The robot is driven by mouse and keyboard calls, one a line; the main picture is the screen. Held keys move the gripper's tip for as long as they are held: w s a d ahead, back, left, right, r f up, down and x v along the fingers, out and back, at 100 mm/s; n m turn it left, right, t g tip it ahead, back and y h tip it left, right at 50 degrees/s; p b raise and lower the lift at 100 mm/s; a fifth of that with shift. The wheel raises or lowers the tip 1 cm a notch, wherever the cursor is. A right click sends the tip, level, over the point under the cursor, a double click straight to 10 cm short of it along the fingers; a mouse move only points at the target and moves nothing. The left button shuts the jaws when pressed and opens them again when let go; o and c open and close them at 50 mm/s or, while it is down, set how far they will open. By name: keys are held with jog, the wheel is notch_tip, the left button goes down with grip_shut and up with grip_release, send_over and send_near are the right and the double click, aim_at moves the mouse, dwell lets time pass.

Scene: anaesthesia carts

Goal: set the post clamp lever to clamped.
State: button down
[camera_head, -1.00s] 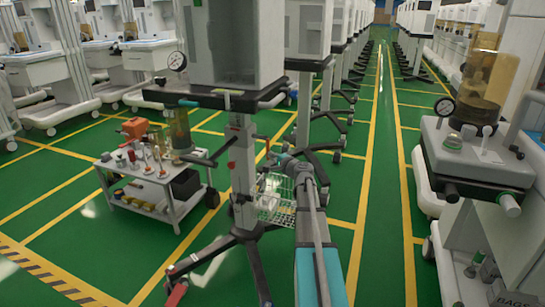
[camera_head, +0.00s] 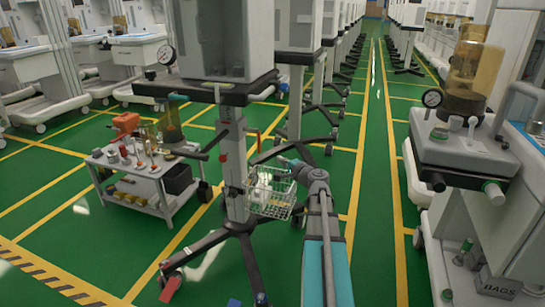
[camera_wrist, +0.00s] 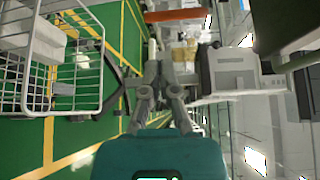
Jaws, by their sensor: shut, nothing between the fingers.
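The post (camera_head: 234,165) stands upright left of my arm, under a machine cabinet. A small red bar (camera_head: 258,140) sticks up beside the post on its right and looks like the clamp lever; its exact setting is too small to tell. A red-orange bar (camera_wrist: 173,15), probably the same lever, lies across the top of the wrist view, beyond my fingers. My gripper (camera_head: 284,160) is shut and empty, right of the post and a little below the red bar, apart from it. Its fingers (camera_wrist: 160,76) also show in the wrist view, tips together.
A white wire basket (camera_head: 270,192) hangs on the post just below my gripper; it also shows in the wrist view (camera_wrist: 98,80). A loaded trolley (camera_head: 140,180) stands left of the post. A large machine (camera_head: 465,150) stands right. Green floor between is clear.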

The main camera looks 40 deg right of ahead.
jog(key=shift+s, duration=1.3)
jog(key=a+f+n+g+y+p, duration=0.25)
jog(key=a+n+g, duration=0.2)
jog(key=a, duration=0.75)
jog(key=a+f+n+g+y+p, duration=0.2)
jog(key=a+f+n+g+y, duration=0.3)
jog(key=a, duration=0.8)
jog(key=s+a+n+g+h+p, duration=0.5)
jog(key=s+a+n+g+h, duration=0.35)
jog(key=s+a, duration=0.55)
notch_tip(320, 180, up, 38)
jog(key=w+p, duration=0.1)
jog(key=p, duration=3.7)
jog(key=shift+w+a+f+n+t+y, duration=0.2)
jog(key=shift+a+f+n+t+y, duration=0.05)
jog(key=shift+a+n+t+y, duration=0.05)
